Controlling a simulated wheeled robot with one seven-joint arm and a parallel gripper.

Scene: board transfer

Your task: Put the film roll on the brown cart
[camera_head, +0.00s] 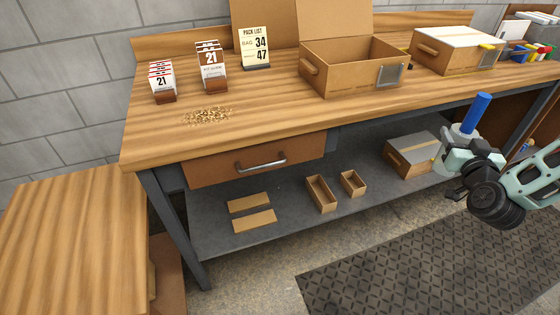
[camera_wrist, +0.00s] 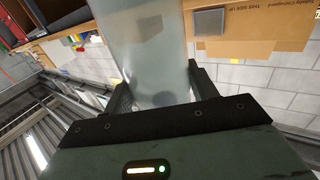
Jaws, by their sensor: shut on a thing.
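The film roll is a translucent pale roll (camera_wrist: 155,50) with a blue end (camera_head: 475,113) in the head view. My gripper (camera_head: 462,146) is shut on it and holds it upright, in front of the bench's right part. In the wrist view, the roll stands between the two dark fingers of my gripper (camera_wrist: 158,92).
The workbench (camera_head: 240,135) holds an open cardboard box (camera_head: 345,85), a second box (camera_head: 450,60), calendars (camera_head: 211,80) and a pack list sign (camera_head: 254,50). Several small cartons lie on its lower shelf (camera_head: 285,210). The left unit's visible top is clear. A dark mat (camera_head: 430,255) covers the floor.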

